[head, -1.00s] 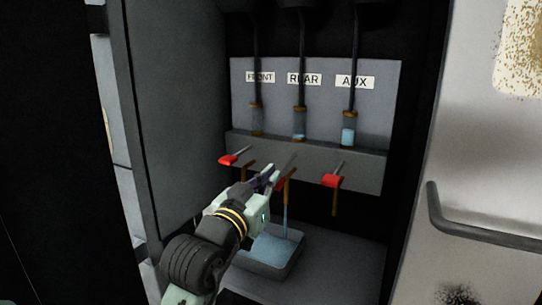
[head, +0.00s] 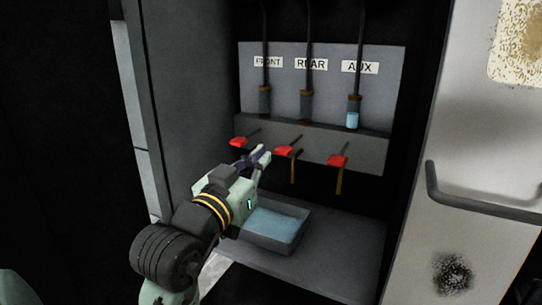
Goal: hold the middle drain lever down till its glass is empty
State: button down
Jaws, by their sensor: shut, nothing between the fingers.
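The middle drain lever (head: 284,151), with a red handle, sits under the REAR label and slants up to the grey ledge. Its glass (head: 306,105) shows no light-blue liquid now and looks empty. My gripper (head: 263,154) is shut and empty, just left of the red handle and slightly below it. I cannot tell if they touch. No stream runs from the middle spout (head: 293,172).
The FRONT lever (head: 239,142) and AUX lever (head: 338,161) flank the middle one. The AUX glass (head: 353,118) holds light-blue liquid. A grey tray (head: 262,246) of bluish liquid stands below. A door with a handle (head: 480,205) is at right.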

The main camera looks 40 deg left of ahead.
jog(key=v, duration=0.2)
jog(key=shift+s+d+r, duration=0.1)
jog(key=shift+s+d, duration=0.05)
jog(key=shift+s, duration=0.15)
dwell(0.3)
